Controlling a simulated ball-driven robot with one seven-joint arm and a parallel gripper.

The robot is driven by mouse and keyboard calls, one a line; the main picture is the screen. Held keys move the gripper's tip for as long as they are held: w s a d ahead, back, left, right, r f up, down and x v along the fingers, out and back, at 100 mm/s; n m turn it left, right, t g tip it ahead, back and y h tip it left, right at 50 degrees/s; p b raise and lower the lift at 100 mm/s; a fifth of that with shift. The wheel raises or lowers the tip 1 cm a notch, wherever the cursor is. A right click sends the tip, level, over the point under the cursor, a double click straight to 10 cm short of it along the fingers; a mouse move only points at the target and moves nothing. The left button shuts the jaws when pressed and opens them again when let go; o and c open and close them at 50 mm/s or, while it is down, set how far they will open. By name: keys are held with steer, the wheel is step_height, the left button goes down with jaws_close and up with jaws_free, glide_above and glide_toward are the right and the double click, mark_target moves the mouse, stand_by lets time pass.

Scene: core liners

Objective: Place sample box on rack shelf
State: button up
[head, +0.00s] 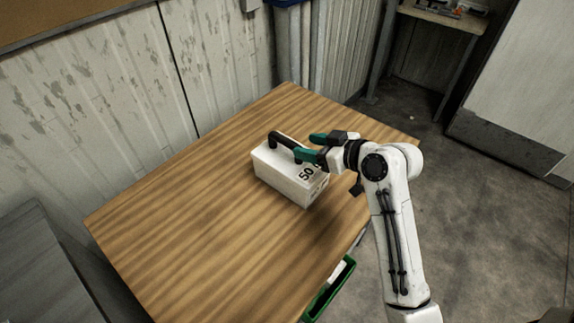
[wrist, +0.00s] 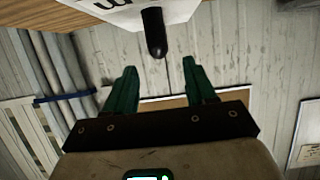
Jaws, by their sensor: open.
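The sample box (head: 283,173) is a white block with a black handle (head: 285,143) on top and a black "50" marking on its side. It stands upright on the wooden table (head: 200,220). My gripper (head: 309,146) has green fingers and is open at the right end of the handle, above the box. In the wrist view the open fingers (wrist: 158,85) point toward the handle (wrist: 154,32), whose dark end shows just beyond and between the fingertips. The box (wrist: 172,10) is cut off at the top of that view. I cannot tell whether the fingers touch the handle. I cannot make out the rack shelf.
A corrugated wall (head: 110,90) stands behind the table. A green bin (head: 330,292) sits below its front edge. A grey surface (head: 40,265) stands at the lower left. A small bench (head: 445,14) is at the back right. Most of the tabletop is clear.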

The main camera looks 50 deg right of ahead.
mark_target(286, 142)
steer(key=x, duration=0.4)
steer(key=p+x, duration=0.1)
steer(key=x, duration=0.3)
steer(key=shift+w+a+f, duration=0.1)
steer(key=shift+w+f, duration=0.1)
steer(key=shift+f, duration=0.15)
jaws_close()
stand_by(1.0)
steer(key=shift+r, duration=0.15)
